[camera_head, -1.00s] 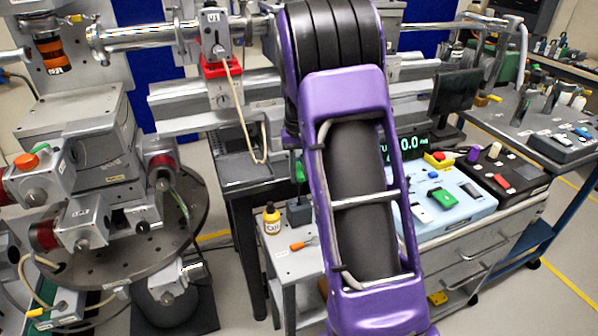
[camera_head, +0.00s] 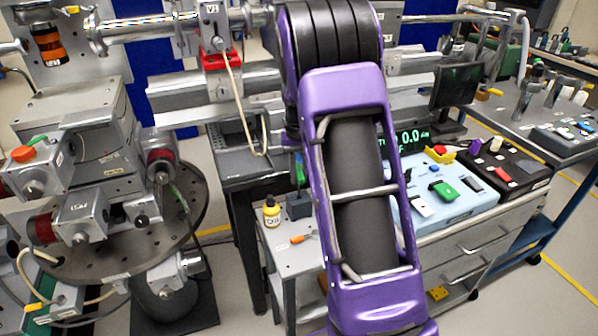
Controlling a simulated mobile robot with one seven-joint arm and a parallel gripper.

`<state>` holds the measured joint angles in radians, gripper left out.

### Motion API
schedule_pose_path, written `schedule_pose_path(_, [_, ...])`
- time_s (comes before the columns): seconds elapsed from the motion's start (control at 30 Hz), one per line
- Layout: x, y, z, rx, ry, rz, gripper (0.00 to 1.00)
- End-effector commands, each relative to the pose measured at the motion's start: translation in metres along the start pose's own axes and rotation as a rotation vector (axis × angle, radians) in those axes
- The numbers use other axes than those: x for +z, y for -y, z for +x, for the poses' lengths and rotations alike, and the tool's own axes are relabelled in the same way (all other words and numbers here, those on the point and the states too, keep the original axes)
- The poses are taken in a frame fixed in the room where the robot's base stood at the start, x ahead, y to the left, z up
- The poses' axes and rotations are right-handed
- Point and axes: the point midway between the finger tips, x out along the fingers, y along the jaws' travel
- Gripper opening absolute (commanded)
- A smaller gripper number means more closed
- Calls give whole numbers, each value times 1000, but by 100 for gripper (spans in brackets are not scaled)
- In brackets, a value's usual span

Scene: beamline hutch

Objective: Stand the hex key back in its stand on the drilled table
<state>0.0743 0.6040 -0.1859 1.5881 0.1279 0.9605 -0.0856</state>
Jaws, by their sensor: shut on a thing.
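My purple and black arm fills the middle of the head view and reaches down to the bottom edge. My gripper is not visible, and neither is anything it may hold. I cannot make out a hex key for certain. A small dark block (camera_head: 298,205) stands on a low grey table (camera_head: 287,262), left of my arm; it may be the stand, but I cannot tell. A thin blue-green piece (camera_head: 300,169) shows above the block at my arm's edge, too small to identify. A round drilled plate (camera_head: 110,262) is at left.
A yellow bottle (camera_head: 271,213) and an orange-handled tool (camera_head: 301,238) are on the low table. A light-blue control box (camera_head: 445,200) and black box (camera_head: 503,172) sit on the cabinet at right. Grey stage blocks crowd the left.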

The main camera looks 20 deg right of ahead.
Motion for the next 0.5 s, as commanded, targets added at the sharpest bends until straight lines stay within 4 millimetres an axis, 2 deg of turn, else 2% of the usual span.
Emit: schedule_pose_path(0.5, [0,0,21,0,1,0,0])
